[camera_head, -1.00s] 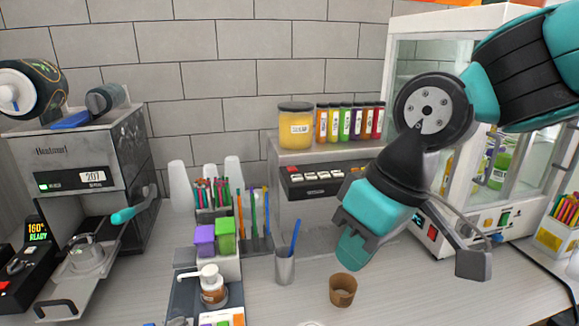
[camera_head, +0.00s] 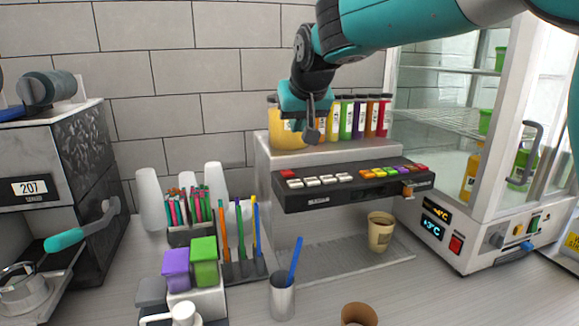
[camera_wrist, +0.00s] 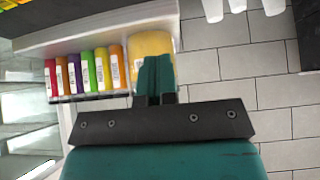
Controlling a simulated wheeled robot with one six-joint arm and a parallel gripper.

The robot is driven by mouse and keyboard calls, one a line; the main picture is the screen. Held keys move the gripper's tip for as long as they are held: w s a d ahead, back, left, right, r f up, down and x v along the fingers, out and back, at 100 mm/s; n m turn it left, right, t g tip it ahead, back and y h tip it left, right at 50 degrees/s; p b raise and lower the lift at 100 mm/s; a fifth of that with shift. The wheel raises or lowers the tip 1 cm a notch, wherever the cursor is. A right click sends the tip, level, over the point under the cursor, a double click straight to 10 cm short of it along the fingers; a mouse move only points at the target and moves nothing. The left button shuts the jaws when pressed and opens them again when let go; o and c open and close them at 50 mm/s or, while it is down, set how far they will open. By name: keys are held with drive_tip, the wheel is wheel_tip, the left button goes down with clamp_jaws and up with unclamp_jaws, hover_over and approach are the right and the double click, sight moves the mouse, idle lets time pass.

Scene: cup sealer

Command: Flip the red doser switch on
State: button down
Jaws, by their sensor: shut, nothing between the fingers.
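The doser is a grey stand with a black key panel (camera_head: 352,187) on its front. A small red switch (camera_head: 287,173) sits at the panel's left end, left of several white keys. Another reddish key shows at the right end of the coloured row. My gripper (camera_head: 312,132) is shut and empty, pointing down above the doser's top, in front of the yellow jar (camera_head: 273,128). It is above and right of the red switch and apart from it. In the wrist view my closed fingers (camera_wrist: 155,78) overlap the yellow jar (camera_wrist: 150,45); the switch is not identifiable there.
Several coloured bottles (camera_head: 360,116) stand on the doser beside the jar. A paper cup (camera_head: 380,232) stands under the panel's right side. A metal cup (camera_head: 282,297) with a blue stick and a brown cup (camera_head: 357,314) stand in front. A glass cabinet (camera_head: 462,130) is at right.

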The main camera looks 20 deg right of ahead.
drive_tip(key=p, duration=0.5)
hover_over(287, 172)
drive_tip(key=s, duration=0.2)
wheel_tip(287, 172, down, 8)
drive_tip(key=shift+w+r, duration=0.1)
drive_tip(key=shift+r, duration=0.1)
drive_tip(key=f, duration=0.2)
drive_tip(key=f+p, duration=0.1)
drive_tip(key=shift+s+f, duration=0.2)
drive_tip(key=shift+s, duration=0.05)
drive_tip(key=shift+f, duration=0.45)
drive_tip(key=shift+f, duration=0.1)
